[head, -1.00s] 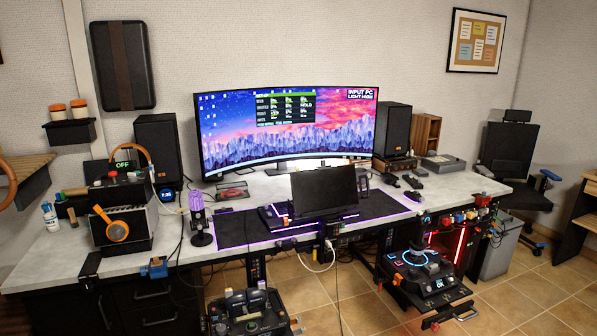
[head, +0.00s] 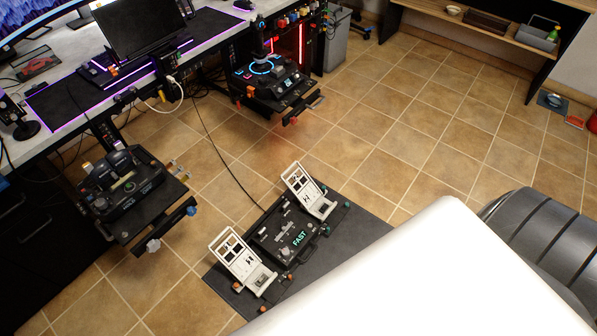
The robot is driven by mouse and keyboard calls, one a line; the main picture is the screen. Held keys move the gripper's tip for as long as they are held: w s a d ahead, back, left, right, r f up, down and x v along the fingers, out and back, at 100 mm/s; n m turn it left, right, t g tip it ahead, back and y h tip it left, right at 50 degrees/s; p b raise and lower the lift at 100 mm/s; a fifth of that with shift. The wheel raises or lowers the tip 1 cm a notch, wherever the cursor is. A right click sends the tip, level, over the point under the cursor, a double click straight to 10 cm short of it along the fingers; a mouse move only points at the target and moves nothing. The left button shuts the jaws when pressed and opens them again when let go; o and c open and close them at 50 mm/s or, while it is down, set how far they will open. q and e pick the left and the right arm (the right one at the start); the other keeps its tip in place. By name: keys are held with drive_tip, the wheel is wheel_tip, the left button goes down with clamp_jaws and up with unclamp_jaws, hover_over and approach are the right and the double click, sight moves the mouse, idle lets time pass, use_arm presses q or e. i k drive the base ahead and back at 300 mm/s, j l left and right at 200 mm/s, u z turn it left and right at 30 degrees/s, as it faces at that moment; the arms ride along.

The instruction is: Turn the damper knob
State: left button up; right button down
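A black pedal unit (head: 262,233) with two white pedals, left (head: 243,262) and right (head: 310,190), sits on a dark mat (head: 355,238) on the tiled floor. Its middle panel has a small screen (head: 299,238) reading FAST in green. A small light-grey knob (head: 286,254) shows near the screen on the panel's lower edge. It looks like the damper knob, but it is too small to read its marking or setting. Neither of my grippers is in view.
A throttle unit (head: 125,185) juts out on the left, and a joystick unit (head: 268,78) stands out beyond the desk (head: 52,138). A cable runs across the floor to the pedals. Open tiles (head: 395,130) lie right of the pedals. A shelf (head: 485,32) stands at the back right.

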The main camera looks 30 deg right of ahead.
sight(285, 251)
drive_tip(key=k+j+z, duration=0.1)
drive_tip(key=z, duration=0.75)
drive_tip(key=k+l, duration=0.05)
